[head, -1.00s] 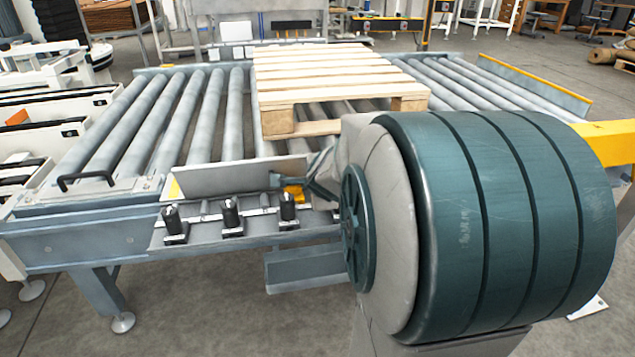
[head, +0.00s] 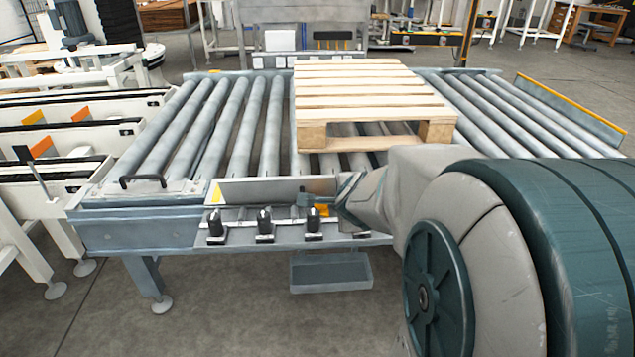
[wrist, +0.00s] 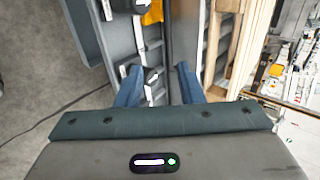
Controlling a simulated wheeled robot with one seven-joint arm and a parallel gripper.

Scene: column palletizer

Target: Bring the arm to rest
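My gripper (wrist: 158,82) shows in the wrist view with its two blue fingers apart and nothing between them. Behind the fingers is the front edge of the conveyor frame. In the head view my arm reaches from the lower right toward that front edge, and the gripper end (head: 326,198) is small and partly hidden there. A wooden pallet (head: 375,90) lies on the roller conveyor (head: 205,125), behind my arm. It also shows along the right of the wrist view (wrist: 248,40). No load is visible on the pallet.
Several black fittings (head: 265,222) stand along the conveyor's front rail, close to the gripper. White machine frames (head: 75,135) stand at the left. A yellow-edged guard (head: 570,105) runs along the right end.

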